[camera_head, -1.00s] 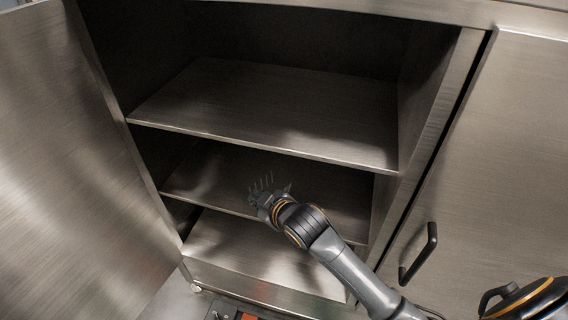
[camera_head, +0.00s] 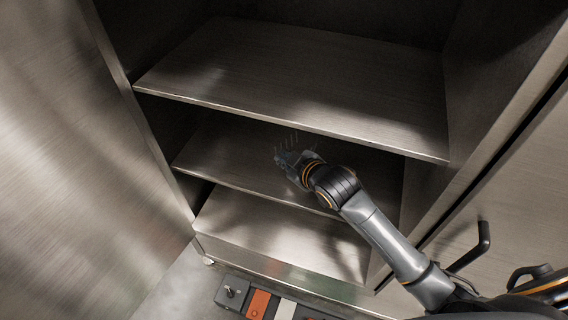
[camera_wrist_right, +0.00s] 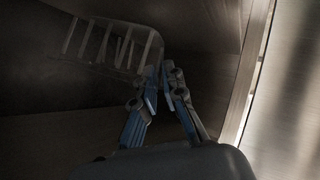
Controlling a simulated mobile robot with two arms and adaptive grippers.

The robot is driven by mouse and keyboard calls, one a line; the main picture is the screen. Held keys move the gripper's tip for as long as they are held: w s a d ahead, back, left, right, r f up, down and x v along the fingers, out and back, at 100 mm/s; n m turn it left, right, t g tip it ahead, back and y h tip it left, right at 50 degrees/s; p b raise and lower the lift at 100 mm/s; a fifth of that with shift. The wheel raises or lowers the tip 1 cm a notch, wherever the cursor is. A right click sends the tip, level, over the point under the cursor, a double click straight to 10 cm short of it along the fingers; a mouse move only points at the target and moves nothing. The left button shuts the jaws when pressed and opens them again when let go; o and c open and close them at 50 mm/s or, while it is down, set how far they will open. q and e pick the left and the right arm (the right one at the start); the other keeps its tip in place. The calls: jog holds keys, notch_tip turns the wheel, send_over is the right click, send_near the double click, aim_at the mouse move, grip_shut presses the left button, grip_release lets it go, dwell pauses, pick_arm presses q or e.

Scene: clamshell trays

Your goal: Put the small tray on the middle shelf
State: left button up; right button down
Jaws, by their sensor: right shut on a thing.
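The small tray shows in the right wrist view as a dark, see-through piece with pale ribs (camera_wrist_right: 108,44). In the head view only its thin upright ribs (camera_head: 293,141) stand out, just above my right gripper (camera_head: 284,156). My right gripper (camera_wrist_right: 163,72) is shut on the tray's near edge. The gripper and tray are inside the open cabinet, over the middle shelf (camera_head: 235,153) and under the top shelf's front edge. I cannot tell whether the tray touches the middle shelf. My left gripper is not in view.
The top shelf (camera_head: 300,80) is bare and overhangs the middle one. The bottom shelf (camera_head: 280,235) looks empty. An open door (camera_head: 80,160) stands at the left. A closed door with a dark handle (camera_head: 472,250) is at the right.

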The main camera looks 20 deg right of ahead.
jog(key=w+f, duration=0.1)
jog(key=f, duration=0.1)
jog(key=w+f, duration=0.1)
jog(key=w, duration=0.1)
jog(key=shift+d+f, duration=0.15)
jog(key=shift+f, duration=0.2)
jog(key=shift+w+f, duration=0.15)
jog(key=shift+f, duration=1.6)
jog(key=c, duration=1.4)
grip_release()
jog(key=shift+c, duration=0.2)
jog(key=v, duration=1.2)
